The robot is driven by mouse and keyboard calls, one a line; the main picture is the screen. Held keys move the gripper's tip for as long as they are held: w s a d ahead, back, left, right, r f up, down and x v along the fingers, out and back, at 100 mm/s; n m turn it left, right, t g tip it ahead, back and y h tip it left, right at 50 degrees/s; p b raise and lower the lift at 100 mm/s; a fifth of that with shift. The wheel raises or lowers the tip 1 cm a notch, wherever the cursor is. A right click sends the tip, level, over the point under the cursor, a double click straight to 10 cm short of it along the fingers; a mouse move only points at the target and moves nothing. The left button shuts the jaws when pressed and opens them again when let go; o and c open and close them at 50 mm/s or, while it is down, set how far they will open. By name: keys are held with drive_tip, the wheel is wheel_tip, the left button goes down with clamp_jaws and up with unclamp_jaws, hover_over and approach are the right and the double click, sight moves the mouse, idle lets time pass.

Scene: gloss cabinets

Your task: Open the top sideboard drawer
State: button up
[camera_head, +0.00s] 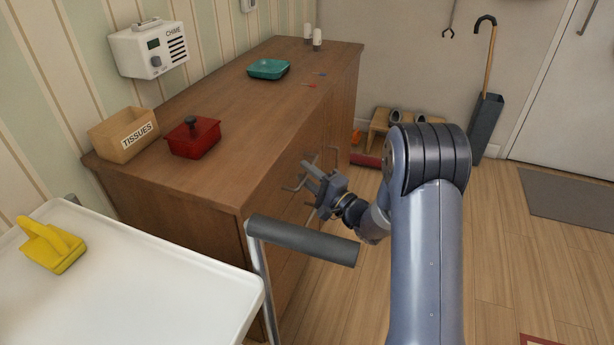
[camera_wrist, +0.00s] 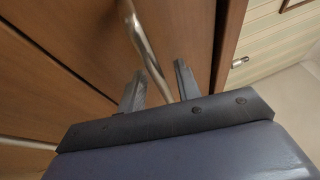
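The brown wooden sideboard (camera_head: 245,115) runs along the wall at left in the head view, its front facing right. Metal bar handles (camera_head: 292,188) stick out from its front near my gripper. My gripper (camera_head: 309,172) is at the sideboard's front, a little below the top edge. In the wrist view, a metal bar handle (camera_wrist: 148,48) passes between my two separated fingers (camera_wrist: 160,85), with gaps showing beside it. The wooden front (camera_wrist: 180,25) lies behind the handle. The drawer fronts are seen at a steep angle, and no drawer visibly stands out. I cannot tell which drawer this handle belongs to.
A white trolley (camera_head: 140,270) with a grey push bar (camera_head: 302,240) stands close below my gripper; a yellow object (camera_head: 50,245) lies on it.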

drive_tip(key=shift+w+a, duration=0.1)
drive_tip(key=shift+a, duration=0.05)
drive_tip(key=shift+c, duration=0.2)
clamp_jaws()
idle(0.3)
